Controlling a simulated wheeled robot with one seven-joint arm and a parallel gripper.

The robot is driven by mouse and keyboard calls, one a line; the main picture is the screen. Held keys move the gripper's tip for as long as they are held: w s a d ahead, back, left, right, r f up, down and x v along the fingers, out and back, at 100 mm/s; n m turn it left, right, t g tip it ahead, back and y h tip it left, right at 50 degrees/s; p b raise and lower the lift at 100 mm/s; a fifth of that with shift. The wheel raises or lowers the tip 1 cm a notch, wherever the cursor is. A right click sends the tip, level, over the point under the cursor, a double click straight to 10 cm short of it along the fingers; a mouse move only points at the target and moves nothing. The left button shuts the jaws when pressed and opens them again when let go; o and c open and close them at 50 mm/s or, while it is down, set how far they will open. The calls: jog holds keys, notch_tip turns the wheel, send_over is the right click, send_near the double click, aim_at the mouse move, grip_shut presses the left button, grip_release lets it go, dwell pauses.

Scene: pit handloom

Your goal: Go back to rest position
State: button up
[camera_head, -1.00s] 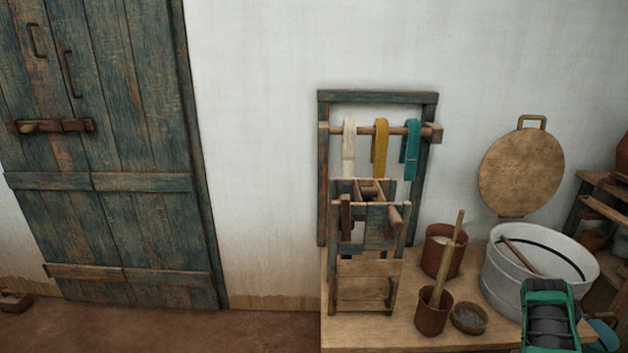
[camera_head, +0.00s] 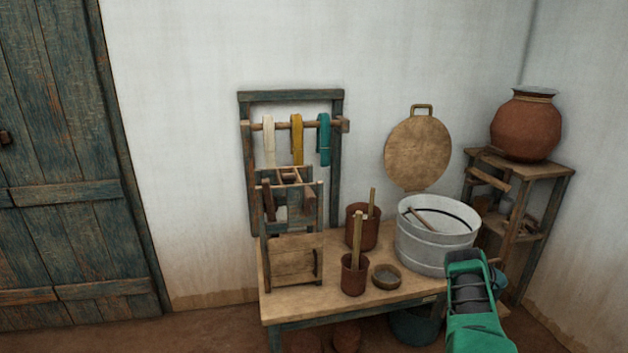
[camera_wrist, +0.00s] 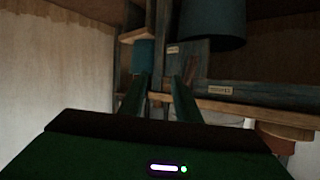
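My gripper (camera_wrist: 160,98) shows in the wrist view as two green fingers with a gap between them and nothing held there. The wrist view is turned upside down. Beyond the fingers are blue-grey table timbers with small labels, and a blue bucket (camera_wrist: 212,22). In the head view my green and black arm is at the lower right, in front of the table (camera_head: 285,302). My fingertips cannot be made out there.
The table holds a wooden frame device (camera_head: 292,258), brown pots (camera_head: 353,275), a small bowl (camera_head: 387,277) and a pale tub (camera_head: 435,240). A corner stand (camera_head: 525,170) bears a clay jar (camera_head: 527,128). A door (camera_head: 70,160) is at left.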

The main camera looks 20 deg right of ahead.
jog(key=w+r+n+y, duration=0.2)
jog(key=w+r+y, duration=0.1)
jog(key=w+r, duration=1.1)
jog(key=w+a+r+n+g+y, duration=0.1)
jog(key=a+r, duration=0.4)
jog(key=r, duration=0.4)
jog(key=w+a+r+g+y, duration=0.1)
jog(key=a+r+g+y, duration=0.1)
jog(key=a+r, duration=0.5)
jog(key=s+a+r+n+g+y, duration=0.1)
jog(key=s+a+r, duration=0.4)
jog(key=a+r, duration=0.3)
jog(key=s+a+r+g+y, duration=0.1)
jog(key=s+a+r+g, duration=0.1)
jog(key=s+a+r, duration=0.6)
jog(key=s+a+r+g+y, duration=0.1)
jog(key=s+a+r, duration=0.3)
jog(key=s, duration=0.5)
jog(key=s+a+r+g+y, duration=0.1)
jog(key=s+a+r+g, duration=0.1)
jog(key=s+a+r, duration=0.3)
jog(key=s+a, duration=0.3)
jog(key=shift+s+a+r+n+y, duration=0.2)
jog(key=shift+s+a+n+y, duration=0.1)
jog(key=shift+s+a, duration=0.1)
